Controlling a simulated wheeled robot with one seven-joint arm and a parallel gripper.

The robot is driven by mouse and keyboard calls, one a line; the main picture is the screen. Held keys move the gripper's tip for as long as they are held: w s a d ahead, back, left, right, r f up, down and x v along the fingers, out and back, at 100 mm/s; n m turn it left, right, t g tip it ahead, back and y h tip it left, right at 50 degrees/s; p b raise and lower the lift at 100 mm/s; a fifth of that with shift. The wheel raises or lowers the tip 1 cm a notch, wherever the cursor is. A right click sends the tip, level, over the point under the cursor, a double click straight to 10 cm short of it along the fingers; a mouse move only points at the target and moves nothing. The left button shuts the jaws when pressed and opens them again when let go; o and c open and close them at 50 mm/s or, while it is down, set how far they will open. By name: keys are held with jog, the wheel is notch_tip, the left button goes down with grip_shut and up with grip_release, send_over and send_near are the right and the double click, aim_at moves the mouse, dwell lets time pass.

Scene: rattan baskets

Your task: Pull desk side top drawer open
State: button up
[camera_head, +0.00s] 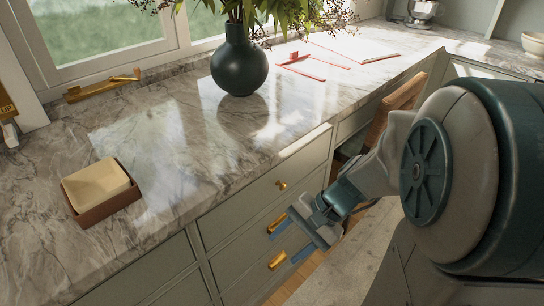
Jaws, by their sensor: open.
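The grey-green cabinet under the marble counter has a top drawer (250,196) with a small gold knob (281,185). Its front looks flush with the cabinet, so it appears shut. My gripper (291,239) is open and empty, with two blue fingers pointing left toward the cabinet. It shows below and slightly right of the knob, overlapping the lower drawer fronts in the picture. I cannot tell the exact gap between the fingers and the fronts. Lower gold handles (277,260) show near the fingertips.
A wooden chair (398,101) stands at the desk opening right of the drawers. On the marble counter (165,215) are a dark vase (238,63) with plants, a brown box (108,204) and red-edged papers (303,68). Floor (350,262) shows below my arm.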

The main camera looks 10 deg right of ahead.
jog(key=w+d+f+m+t+y+b, duration=0.2)
jog(key=w+f+m+t+y+b, duration=0.3)
jog(key=w+f+m, duration=0.25)
jog(key=m+t+h+b, duration=0.2)
jog(key=m+t+b, duration=0.2)
jog(key=m+t, duration=0.6)
send_near(285, 188)
jog(key=shift+m, duration=0.25)
jog(key=b+x, duration=0.2)
jog(key=x, duration=0.6)
jog(key=shift+w+a+r, duration=0.15)
jog(key=shift+a, duration=0.1)
grip_shut()
